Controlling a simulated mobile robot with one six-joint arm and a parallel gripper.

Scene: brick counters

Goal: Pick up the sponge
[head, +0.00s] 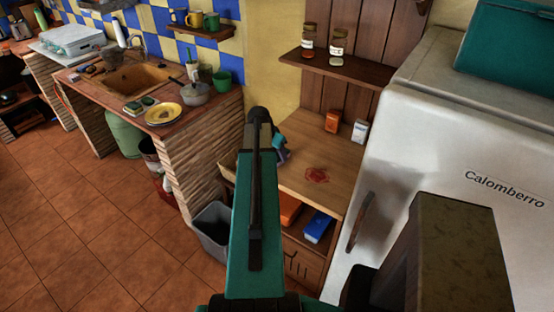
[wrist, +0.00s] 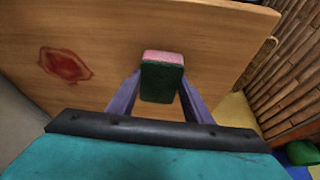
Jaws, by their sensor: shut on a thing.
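A sponge (wrist: 162,82) with a dark green side and a pink side is between the two purple fingers of my gripper (wrist: 160,92) in the wrist view. The fingers are shut on it from both sides. Behind it in that view is the wooden top (wrist: 110,30) of a cabinet; I cannot tell whether the sponge touches it. In the head view my gripper (head: 281,148) is at the left part of this wooden top (head: 285,182), partly behind my arm. The held sponge cannot be made out there.
A red stain (head: 317,174) marks the wooden top. An orange box (head: 332,121) and a white box (head: 359,131) stand at its back. A fridge (head: 430,130) is at the right. Other sponges (head: 133,108) lie by a yellow plate (head: 163,115) on the brick counter.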

